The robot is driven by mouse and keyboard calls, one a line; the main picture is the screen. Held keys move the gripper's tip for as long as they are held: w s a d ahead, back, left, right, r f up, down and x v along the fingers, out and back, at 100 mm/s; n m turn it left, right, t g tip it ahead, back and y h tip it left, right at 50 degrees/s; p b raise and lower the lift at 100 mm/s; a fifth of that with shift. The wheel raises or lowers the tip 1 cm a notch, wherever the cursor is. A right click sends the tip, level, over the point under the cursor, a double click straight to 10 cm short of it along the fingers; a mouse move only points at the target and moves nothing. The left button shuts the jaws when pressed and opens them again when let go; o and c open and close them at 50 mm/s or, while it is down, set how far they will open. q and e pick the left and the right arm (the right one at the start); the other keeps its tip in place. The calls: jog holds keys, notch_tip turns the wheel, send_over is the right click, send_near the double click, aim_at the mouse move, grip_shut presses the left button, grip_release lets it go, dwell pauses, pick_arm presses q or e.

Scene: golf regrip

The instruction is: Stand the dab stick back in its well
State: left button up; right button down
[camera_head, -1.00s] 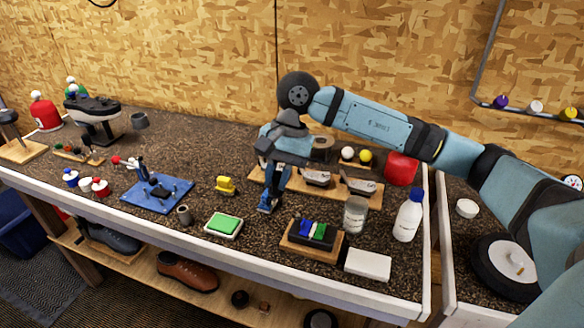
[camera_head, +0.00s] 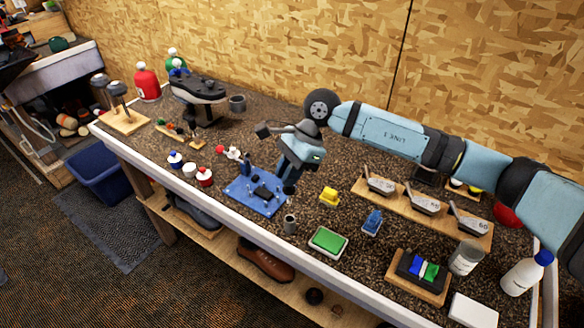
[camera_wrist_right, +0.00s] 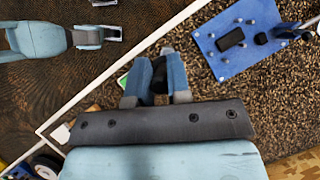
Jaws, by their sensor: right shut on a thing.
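My right gripper (camera_head: 288,188) points down over the bench by the right edge of the blue mat. It is shut on the dab stick, which is mostly hidden; a dark piece (camera_wrist_right: 160,78) shows between the blue fingers in the right wrist view. A small grey cup (camera_head: 290,224), possibly the well, stands just in front of and below the gripper, apart from it.
The blue mat (camera_head: 247,200) with its small vise lies left of the gripper. A green pad (camera_head: 328,241), a yellow block (camera_head: 329,195) and a small tray with a blue piece (camera_head: 372,222) lie to the right. The white bench edge (camera_head: 240,245) runs in front.

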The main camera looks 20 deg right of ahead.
aim_at(289, 190)
jog(key=shift+s+f, duration=0.1)
jog(key=shift+f, duration=0.45)
jog(key=shift+f+b, duration=0.65)
jog(key=shift+f, duration=1.35)
jog(key=shift+f+b, duration=0.45)
jog(key=shift+b, duration=0.3)
jog(key=shift+b, duration=0.4)
jog(key=shift+f+b, duration=0.2)
jog(key=shift+b, duration=0.1)
jog(key=shift+f+b, duration=0.3)
jog(key=shift+b, duration=0.1)
